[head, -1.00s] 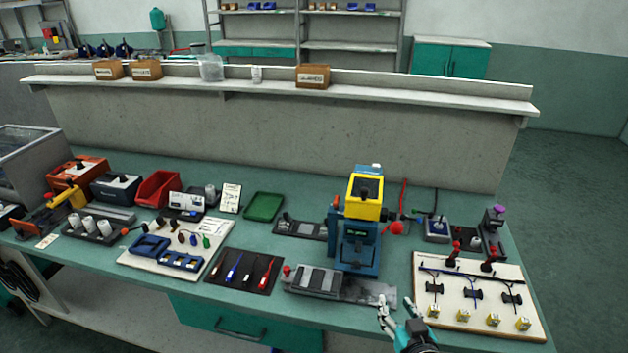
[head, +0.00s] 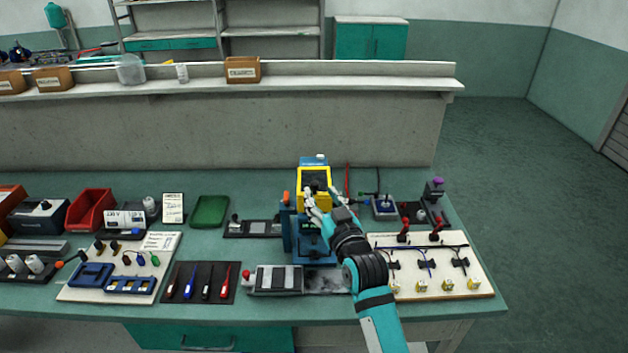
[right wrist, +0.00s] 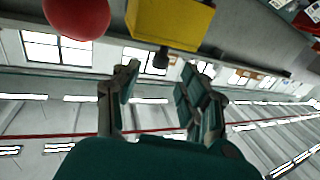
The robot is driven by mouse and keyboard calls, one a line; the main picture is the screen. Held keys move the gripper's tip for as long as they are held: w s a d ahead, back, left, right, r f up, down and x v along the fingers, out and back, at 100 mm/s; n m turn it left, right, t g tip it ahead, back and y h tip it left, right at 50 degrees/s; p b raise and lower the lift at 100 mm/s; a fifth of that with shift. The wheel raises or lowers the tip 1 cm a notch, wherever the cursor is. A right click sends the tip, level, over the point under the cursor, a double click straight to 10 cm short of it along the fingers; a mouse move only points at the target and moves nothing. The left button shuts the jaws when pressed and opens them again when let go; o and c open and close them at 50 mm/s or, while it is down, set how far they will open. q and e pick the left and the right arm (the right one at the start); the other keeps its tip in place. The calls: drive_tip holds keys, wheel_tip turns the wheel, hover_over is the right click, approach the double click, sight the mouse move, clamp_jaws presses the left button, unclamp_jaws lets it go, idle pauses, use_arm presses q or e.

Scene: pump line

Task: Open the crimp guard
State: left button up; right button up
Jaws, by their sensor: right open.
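The crimp press (head: 288,235) is a blue machine standing on the bench. Its yellow guard (head: 314,178) has a dark front panel and sits at the top of the press. The guard also shows in the right wrist view (right wrist: 172,22), with a dark knob (right wrist: 160,59) under it. My right gripper (head: 312,203) is in front of the guard's lower part, and my arm hides part of the press. In the right wrist view the fingers (right wrist: 162,92) are apart and empty, with the knob beyond the gap between them. My left gripper is not in view.
A red ball (right wrist: 76,16) is close to my right gripper in the wrist view. A wire board (head: 480,285) with red levers lies right of the press. A grey fixture (head: 275,279) is in front, a green tray (head: 210,212) to the left.

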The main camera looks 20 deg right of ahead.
sight(316, 190)
drive_tip(key=w, duration=0.5)
drive_tip(key=shift+w+a+p, duration=0.1)
drive_tip(key=shift+w+p, duration=0.15)
drive_tip(key=shift+p, duration=0.15)
clamp_jaws()
drive_tip(key=shift+w+f, duration=0.25)
drive_tip(key=shift+f, duration=0.1)
